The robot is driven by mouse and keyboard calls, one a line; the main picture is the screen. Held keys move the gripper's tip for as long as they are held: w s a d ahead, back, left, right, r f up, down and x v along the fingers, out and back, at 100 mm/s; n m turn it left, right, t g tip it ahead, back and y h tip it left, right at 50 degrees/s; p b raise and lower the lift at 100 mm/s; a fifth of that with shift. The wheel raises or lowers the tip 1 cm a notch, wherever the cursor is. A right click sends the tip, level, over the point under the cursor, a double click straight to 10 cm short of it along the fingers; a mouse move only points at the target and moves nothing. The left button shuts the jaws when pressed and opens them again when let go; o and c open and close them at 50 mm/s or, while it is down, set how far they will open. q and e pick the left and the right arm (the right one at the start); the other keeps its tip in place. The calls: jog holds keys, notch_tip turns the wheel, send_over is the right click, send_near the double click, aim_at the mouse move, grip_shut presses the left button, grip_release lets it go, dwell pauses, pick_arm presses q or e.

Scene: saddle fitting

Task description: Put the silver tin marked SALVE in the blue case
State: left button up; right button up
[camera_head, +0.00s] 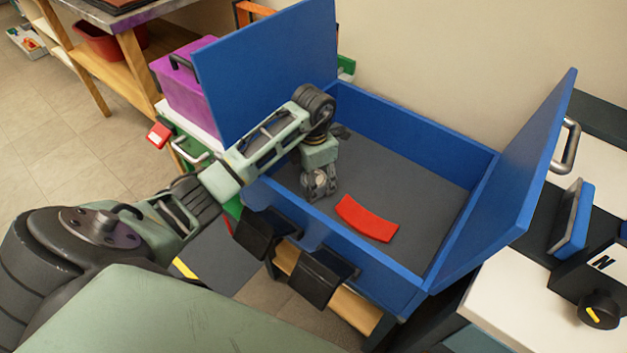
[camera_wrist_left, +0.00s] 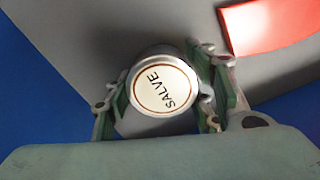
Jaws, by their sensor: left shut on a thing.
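The blue case (camera_head: 330,218) stands open in the head view, with its lids raised at the left and right. My left gripper (camera_head: 318,190) is inside the case, near its front left wall. It is shut on the silver tin (camera_head: 319,180), which shows only partly between the fingers in the head view. In the left wrist view the tin (camera_wrist_left: 163,88) sits between the fingers with its round white SALVE label facing the camera. The grey case floor lies below it; I cannot tell whether the tin touches it. My right gripper is not in view.
A red curved piece (camera_head: 367,219) lies on the case floor, right of my left gripper. Most of the floor beyond it is bare. A purple box (camera_head: 187,85) stands behind the left lid. A white worktop with a black knob (camera_head: 599,311) is at the right.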

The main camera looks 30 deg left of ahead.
pick_arm(q)
jog(key=shift+f, duration=0.1)
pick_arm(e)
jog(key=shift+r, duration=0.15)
pick_arm(q)
jog(key=o, duration=1.3)
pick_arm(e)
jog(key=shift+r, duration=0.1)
pick_arm(q)
jog(key=shift+r, duration=0.45)
notch_tip(320, 180, up, 12)
jog(key=p, duration=0.1)
jog(key=shift+f+p, duration=0.25)
jog(key=shift+p, duration=0.1)
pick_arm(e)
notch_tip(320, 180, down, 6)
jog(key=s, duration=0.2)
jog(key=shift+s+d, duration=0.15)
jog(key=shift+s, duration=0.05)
